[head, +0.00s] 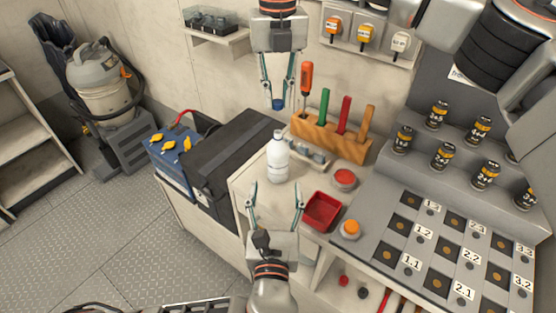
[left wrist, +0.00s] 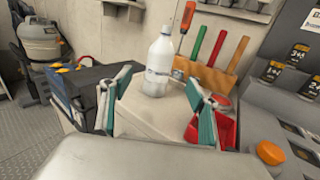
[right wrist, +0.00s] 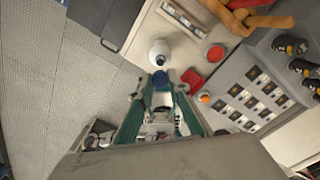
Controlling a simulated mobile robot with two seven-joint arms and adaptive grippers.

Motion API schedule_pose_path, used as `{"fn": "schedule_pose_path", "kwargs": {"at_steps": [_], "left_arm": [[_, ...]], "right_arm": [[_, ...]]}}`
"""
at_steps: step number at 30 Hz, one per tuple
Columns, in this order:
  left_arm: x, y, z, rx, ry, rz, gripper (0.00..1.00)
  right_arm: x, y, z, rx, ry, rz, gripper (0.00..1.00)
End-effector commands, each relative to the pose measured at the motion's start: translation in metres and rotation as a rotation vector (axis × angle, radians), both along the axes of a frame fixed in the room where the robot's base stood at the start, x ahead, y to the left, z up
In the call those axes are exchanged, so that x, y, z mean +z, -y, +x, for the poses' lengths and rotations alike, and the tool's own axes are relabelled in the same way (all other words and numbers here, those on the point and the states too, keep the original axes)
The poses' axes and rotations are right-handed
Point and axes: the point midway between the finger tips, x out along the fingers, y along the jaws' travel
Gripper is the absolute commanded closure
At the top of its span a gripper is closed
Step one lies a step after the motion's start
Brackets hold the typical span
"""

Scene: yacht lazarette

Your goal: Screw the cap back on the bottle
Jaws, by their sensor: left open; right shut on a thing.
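The white bottle (head: 278,162) stands upright and uncapped on the light bench top. It also shows in the left wrist view (left wrist: 158,68) and from above in the right wrist view (right wrist: 160,52). My right gripper (head: 278,101) is shut on the blue cap (head: 278,104), which hangs above the bottle, apart from its neck. The cap also shows between the fingertips in the right wrist view (right wrist: 160,78). My left gripper (head: 275,188) is open and empty, in front of the bottle, with its fingers pointing towards it and not visibly touching it.
A wooden rack (head: 328,139) with several coloured-handled tools stands behind the bottle to the right. A red tray (head: 322,211) and an orange button (head: 351,228) are right of my left gripper. A black case (head: 232,150) and blue battery (head: 172,160) stand to the left.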

Motion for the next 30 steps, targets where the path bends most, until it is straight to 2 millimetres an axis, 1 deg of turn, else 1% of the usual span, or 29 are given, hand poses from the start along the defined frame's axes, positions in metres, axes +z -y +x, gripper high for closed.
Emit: {"fn": "schedule_pose_path", "kwargs": {"at_steps": [4,7,18,21,25,30], "left_arm": [[0.001,0.0,0.007,0.0,0.002,-0.001,0.4],[0.001,0.001,0.018,0.0,0.003,0.0,0.4],[0.001,0.003,0.082,0.001,0.003,0.002,0.4],[0.001,0.003,0.097,0.001,0.003,0.0,0.4],[0.0,0.004,0.111,0.0,0.001,0.0,0.4],[0.001,0.005,0.119,0.0,0.0,-0.001,0.4]], "right_arm": [[0.0,0.0,0.0,0.0,0.0,0.0,0.9],[0.0,0.0,0.0,0.0,0.0,0.0,0.9],[0.0,0.0,0.0,0.001,0.0,0.0,0.9],[0.0,0.0,0.0,0.001,0.0,0.0,0.9],[0.0,0.0,0.0,0.001,0.0,0.0,0.9],[0.0,0.0,0.0,0.001,0.0,0.0,0.9]]}}
